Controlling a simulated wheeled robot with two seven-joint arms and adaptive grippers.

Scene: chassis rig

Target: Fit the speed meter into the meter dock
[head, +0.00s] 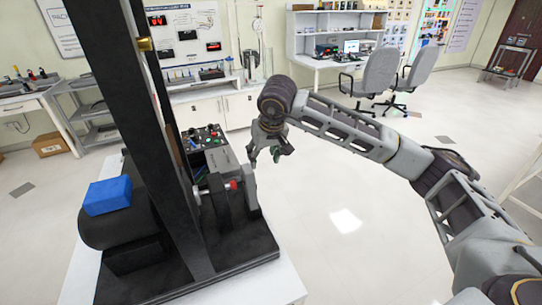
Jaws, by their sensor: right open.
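The chassis rig stands on a white table, with a black base plate (245,258) and tall dark uprights. A small panel with red and green knobs (205,136) sits behind the uprights, above a grey box (222,160). I cannot tell which part is the speed meter or the meter dock. My right gripper (271,153) is open, pointing down, just right of the grey box and above its level, apart from it. A small dark green patch shows at its fingers; I cannot tell what it is. My left gripper is out of view.
A blue block (107,195) lies on a black cylinder (112,228) at the rig's left. A desk (330,64) and grey chairs (380,72) stand at the back.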

